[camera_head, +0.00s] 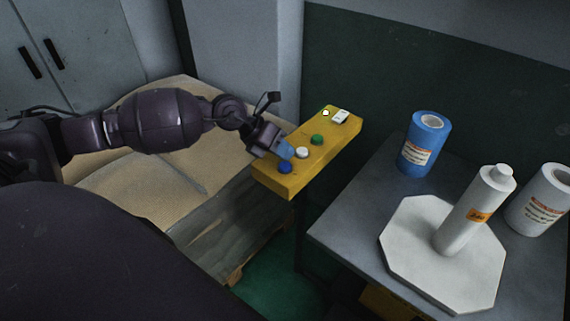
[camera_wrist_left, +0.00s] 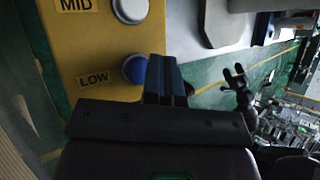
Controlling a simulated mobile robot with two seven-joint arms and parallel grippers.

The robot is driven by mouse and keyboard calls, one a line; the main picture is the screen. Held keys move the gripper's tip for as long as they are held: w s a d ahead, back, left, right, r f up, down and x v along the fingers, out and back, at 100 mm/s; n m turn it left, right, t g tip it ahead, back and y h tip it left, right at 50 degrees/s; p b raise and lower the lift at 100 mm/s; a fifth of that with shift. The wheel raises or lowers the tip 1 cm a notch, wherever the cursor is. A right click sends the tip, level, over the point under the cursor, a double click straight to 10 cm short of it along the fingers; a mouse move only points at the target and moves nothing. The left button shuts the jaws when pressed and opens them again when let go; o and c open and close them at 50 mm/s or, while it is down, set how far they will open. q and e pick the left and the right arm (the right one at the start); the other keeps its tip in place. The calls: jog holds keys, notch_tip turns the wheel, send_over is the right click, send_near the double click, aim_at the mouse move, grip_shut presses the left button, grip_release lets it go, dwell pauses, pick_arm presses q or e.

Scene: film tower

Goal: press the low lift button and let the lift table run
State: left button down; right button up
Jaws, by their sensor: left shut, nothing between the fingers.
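The yellow button box (camera_head: 283,185) juts from the dark wall, with a blue button (camera_head: 285,168), a white button (camera_head: 302,153) and a green button (camera_head: 317,140). In the left wrist view the blue button (camera_wrist_left: 132,68) stands beside the word LOW, and the white one (camera_wrist_left: 130,8) beside MID. My left gripper (camera_head: 285,152) is shut and empty, over the box's near end. In the wrist view its fingertips (camera_wrist_left: 165,77) overlap the blue button's right edge; I cannot tell if they touch it. The lift table itself is not clearly seen.

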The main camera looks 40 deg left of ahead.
jog(key=shift+s, duration=0.15)
jog(key=shift+s+f, duration=0.2)
jog(key=shift+s, duration=0.1)
jog(key=shift+w+r, duration=0.1)
jog(key=shift+w, duration=0.15)
pick_arm(q)
jog(key=shift+f, duration=0.2)
pick_arm(e)
jog(key=shift+w, duration=0.1)
pick_arm(q)
jog(key=shift+f, duration=0.25)
pick_arm(e)
jog(key=shift+w, duration=0.1)
pick_arm(q)
jog(key=shift+f, duration=0.1)
pick_arm(e)
jog(key=shift+s+f, duration=0.3)
jog(key=shift+s, duration=0.2)
